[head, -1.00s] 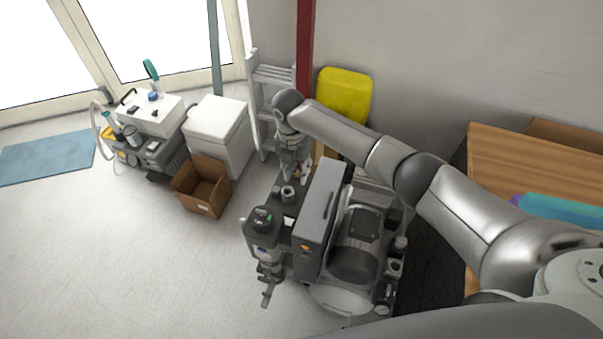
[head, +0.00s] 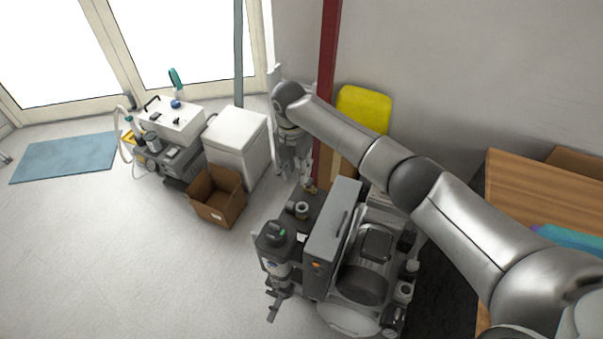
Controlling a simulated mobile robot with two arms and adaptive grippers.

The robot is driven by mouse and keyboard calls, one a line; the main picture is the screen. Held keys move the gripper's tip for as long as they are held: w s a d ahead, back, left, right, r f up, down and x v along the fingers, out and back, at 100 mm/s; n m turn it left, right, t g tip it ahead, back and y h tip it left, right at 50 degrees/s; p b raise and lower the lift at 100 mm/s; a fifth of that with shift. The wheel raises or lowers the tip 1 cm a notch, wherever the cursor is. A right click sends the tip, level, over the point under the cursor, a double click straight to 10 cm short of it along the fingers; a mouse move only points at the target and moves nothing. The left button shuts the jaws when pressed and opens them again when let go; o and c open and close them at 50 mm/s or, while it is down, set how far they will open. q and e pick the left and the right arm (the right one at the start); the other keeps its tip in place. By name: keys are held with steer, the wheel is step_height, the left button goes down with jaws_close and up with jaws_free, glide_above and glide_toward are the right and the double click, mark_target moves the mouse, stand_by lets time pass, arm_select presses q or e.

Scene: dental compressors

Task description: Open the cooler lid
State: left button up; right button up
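The cooler is a white box (head: 238,152) standing on the floor left of the middle of the head view. Its lid (head: 237,126) lies flat on top and looks closed. My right gripper (head: 308,182) points down behind the dark compressor unit, to the right of the cooler and apart from it. The gripper's fingers are small and partly lost against the clutter, so their opening is unclear. No thing can be made out in it. My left gripper is not in view.
An open cardboard box (head: 217,197) stands in front of the cooler. A cart with dental equipment (head: 172,125) is to its left. A large compressor (head: 350,265) stands in the foreground under my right arm. A red post (head: 329,50) and a yellow board (head: 363,108) are behind.

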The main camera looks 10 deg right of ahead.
steer(key=shift+w+a+r, duration=0.2)
steer(key=shift+a+r, duration=0.1)
steer(key=shift+r, duration=0.1)
step_height(320, 180, up, 12)
steer(key=shift+w+a, duration=0.25)
steer(key=shift+a, duration=0.1)
stand_by(0.6)
